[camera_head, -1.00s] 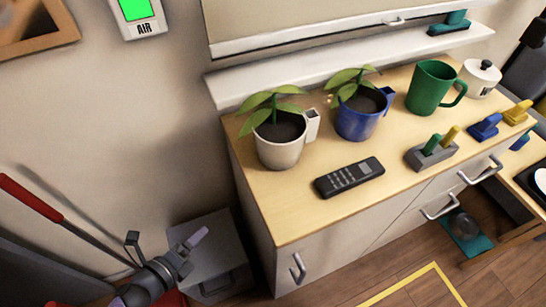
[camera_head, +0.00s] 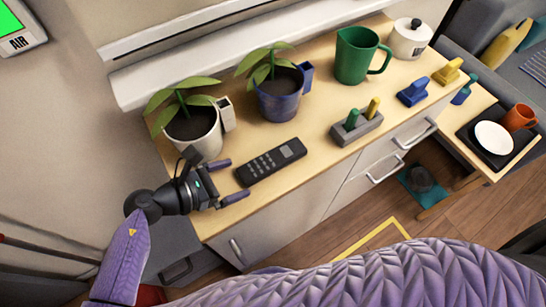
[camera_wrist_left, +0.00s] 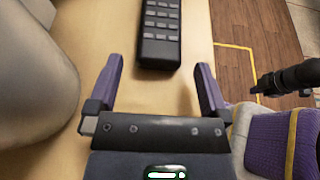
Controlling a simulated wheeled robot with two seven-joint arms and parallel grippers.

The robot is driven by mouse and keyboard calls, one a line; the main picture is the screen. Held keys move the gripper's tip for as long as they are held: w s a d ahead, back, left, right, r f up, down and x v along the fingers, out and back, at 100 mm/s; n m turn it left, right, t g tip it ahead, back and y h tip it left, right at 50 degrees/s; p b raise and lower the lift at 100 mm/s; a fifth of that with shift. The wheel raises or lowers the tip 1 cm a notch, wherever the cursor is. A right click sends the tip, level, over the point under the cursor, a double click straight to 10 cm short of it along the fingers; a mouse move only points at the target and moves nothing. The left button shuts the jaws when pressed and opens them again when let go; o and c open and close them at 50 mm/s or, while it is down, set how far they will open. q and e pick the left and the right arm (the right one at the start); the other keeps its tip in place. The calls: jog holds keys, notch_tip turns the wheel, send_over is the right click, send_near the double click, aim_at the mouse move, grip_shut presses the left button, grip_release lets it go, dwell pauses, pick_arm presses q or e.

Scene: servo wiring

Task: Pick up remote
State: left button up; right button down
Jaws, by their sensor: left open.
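The remote (camera_head: 270,162) is black with rows of grey buttons and lies flat on the wooden cabinet top (camera_head: 215,222). My left gripper (camera_head: 234,180) is open, its two purple fingers pointing toward the remote's near end at its left. In the left wrist view the remote (camera_wrist_left: 160,32) lies ahead, its near end just past and between the fingertips of the gripper (camera_wrist_left: 157,68). Nothing is between the fingers.
A white potted plant (camera_head: 197,130) stands close beside my left gripper. A blue potted plant (camera_head: 280,98) is behind the remote. A grey block with green and yellow pegs (camera_head: 356,126) sits to the right. A green pitcher (camera_head: 357,57) stands farther back.

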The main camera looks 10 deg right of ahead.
pick_arm(q)
jog(key=shift+x, duration=1.05)
jog(key=c, duration=1.3)
jog(key=shift+r, duration=0.1)
